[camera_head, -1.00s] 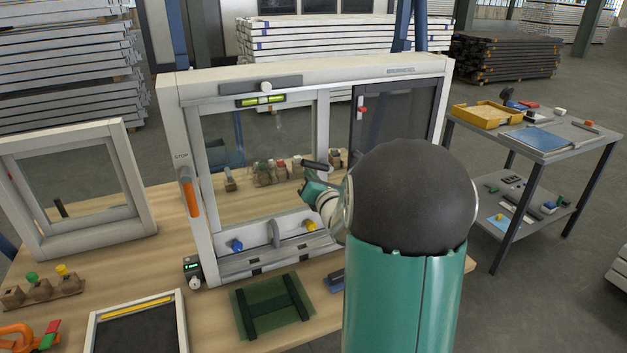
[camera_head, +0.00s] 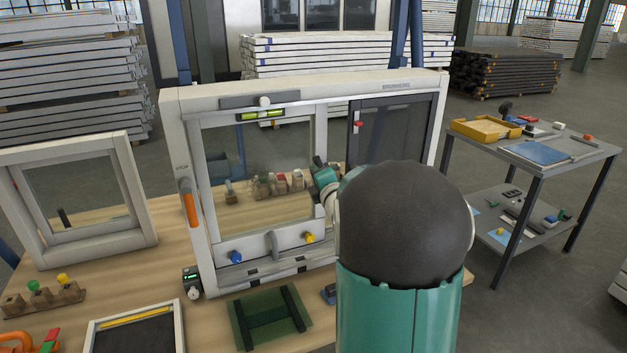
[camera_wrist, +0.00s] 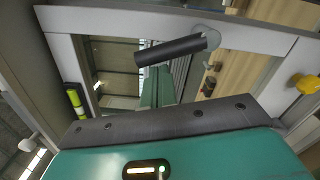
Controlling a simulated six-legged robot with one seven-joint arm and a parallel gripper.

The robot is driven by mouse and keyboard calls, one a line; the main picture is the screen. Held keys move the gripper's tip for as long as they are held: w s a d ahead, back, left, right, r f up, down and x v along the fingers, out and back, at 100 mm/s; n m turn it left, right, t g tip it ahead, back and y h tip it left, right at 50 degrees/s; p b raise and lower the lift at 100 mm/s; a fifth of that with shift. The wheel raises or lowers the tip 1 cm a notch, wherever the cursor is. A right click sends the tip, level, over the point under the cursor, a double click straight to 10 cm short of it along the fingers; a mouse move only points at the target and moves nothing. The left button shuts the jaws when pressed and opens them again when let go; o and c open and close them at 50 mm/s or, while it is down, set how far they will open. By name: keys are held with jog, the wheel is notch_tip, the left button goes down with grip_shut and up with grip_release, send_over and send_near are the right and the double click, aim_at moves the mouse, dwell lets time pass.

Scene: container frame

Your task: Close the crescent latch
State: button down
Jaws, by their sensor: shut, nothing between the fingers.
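The crescent latch has a dark cylindrical handle (camera_wrist: 172,50) on a pale grey round base (camera_wrist: 207,38), fixed to the window frame's meeting stile. In the wrist view the handle reaches left from the base, towards the spirit-level side. In the head view a short dark piece of the handle (camera_head: 318,161) shows above my gripper (camera_head: 324,178); my arm hides the base. In the wrist view my gripper's teal fingers (camera_wrist: 153,78) are together, with nothing held. Their tips are at the handle and partly overlap with it; I cannot tell whether they touch.
The white window frame (camera_head: 178,125) stands on the wooden bench. It carries a green level (camera_head: 260,115), an orange handle (camera_head: 190,209), a blue knob (camera_head: 235,257) and a yellow knob (camera_head: 309,237). A dark sliding panel (camera_head: 395,130) is on the right.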

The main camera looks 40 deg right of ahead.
jog(key=d+m, duration=0.1)
jog(key=r+m, duration=0.1)
jog(key=shift+s+d+m, duration=0.2)
jog(key=shift+d+m, duration=0.2)
jog(key=shift+d+r, duration=0.1)
jog(key=shift+d, duration=0.05)
dwell(0.6)
